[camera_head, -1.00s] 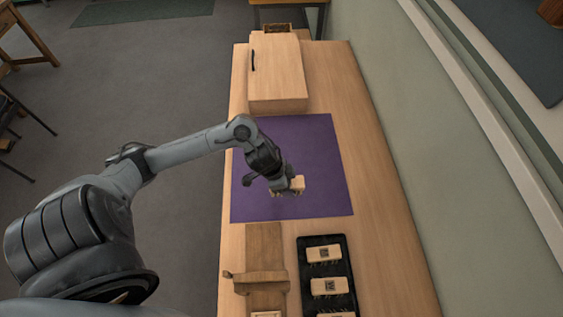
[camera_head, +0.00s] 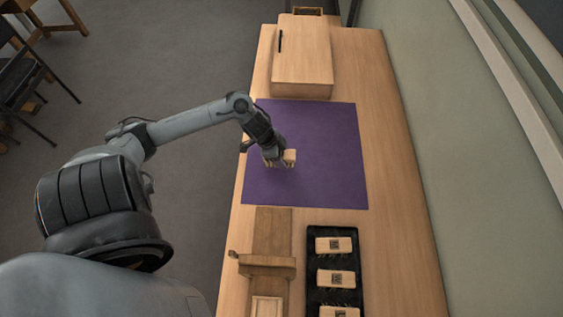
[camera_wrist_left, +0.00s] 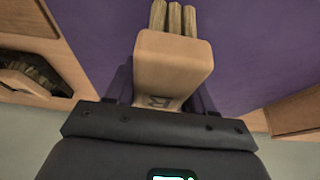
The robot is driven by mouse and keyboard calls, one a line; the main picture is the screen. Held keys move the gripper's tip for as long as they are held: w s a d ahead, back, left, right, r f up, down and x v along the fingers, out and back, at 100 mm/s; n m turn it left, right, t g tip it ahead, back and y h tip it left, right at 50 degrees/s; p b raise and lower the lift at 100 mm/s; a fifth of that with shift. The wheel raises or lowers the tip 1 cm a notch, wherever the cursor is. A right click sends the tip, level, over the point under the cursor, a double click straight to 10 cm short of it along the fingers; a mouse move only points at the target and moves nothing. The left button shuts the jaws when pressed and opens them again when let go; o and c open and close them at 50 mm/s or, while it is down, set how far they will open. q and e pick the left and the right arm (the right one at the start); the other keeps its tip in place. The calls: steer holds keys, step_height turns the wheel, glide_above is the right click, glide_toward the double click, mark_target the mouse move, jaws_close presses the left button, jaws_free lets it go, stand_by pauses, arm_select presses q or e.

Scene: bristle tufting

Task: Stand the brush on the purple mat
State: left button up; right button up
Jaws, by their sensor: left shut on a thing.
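The brush (camera_head: 289,157) is a pale wooden block with bristle tufts, over the left half of the purple mat (camera_head: 325,170). My left gripper (camera_head: 272,155) is shut on the block from above and to the left. In the left wrist view the brush (camera_wrist_left: 172,65) sits between the fingers, with its tufts (camera_wrist_left: 172,17) pointing away from the gripper. In the head view the tufts point down toward the mat. I cannot tell whether they touch it. The gripper hides part of the block. My right gripper is not in view.
A black tray (camera_head: 312,262) with several similar wooden blocks lies at the front right. A wooden fixture (camera_head: 272,232) stands to its left. A wooden box (camera_head: 303,55) with a dark handle is behind the mat. The mat's right half is clear.

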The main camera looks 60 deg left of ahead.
arm_select(q)
step_height(320, 180, down, 3)
steer(key=shift+f+b, duration=0.2)
steer(key=shift+b, duration=0.25)
steer(key=shift+f, duration=0.1)
steer(key=shift+f, duration=0.1)
steer(key=o, duration=1)
